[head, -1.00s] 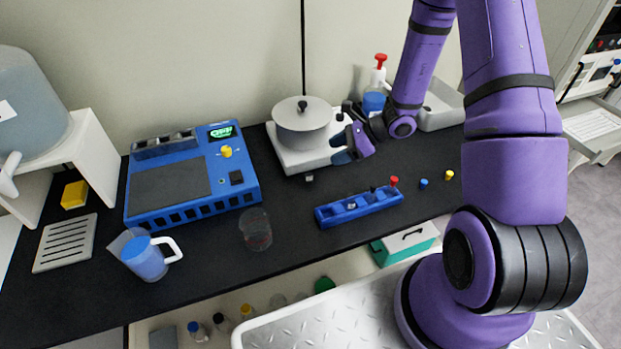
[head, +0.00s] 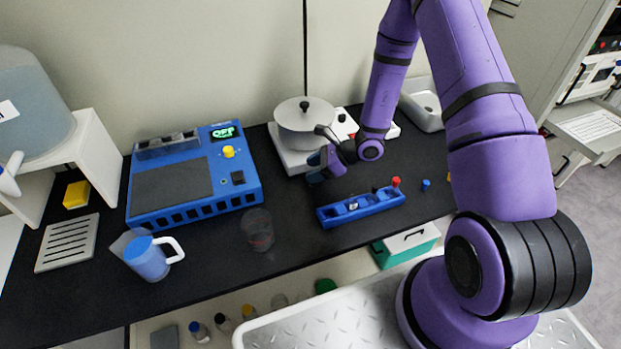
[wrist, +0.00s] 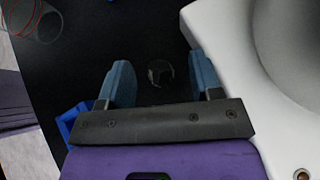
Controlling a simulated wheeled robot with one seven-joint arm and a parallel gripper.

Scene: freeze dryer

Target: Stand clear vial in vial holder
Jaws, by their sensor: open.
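The clear vial (wrist: 160,72) shows in the wrist view as a faint round outline on the black bench, between the two blue fingers of my open gripper (wrist: 161,63). The fingers stand apart on either side of it, and I see no contact. In the head view my gripper (head: 320,169) is in front of the hotplate, and I cannot make out the vial there. The blue vial holder (head: 338,218) lies on the bench to the right and nearer the front edge. A corner of the holder (wrist: 70,118) shows in the wrist view.
The white hotplate (head: 292,158) with a grey pot (head: 302,125) stands close to my gripper. A glass beaker (head: 258,232), a blue machine (head: 170,185) and a pitcher (head: 146,258) are to the left. A small blue cap (head: 426,185) stands right of the holder.

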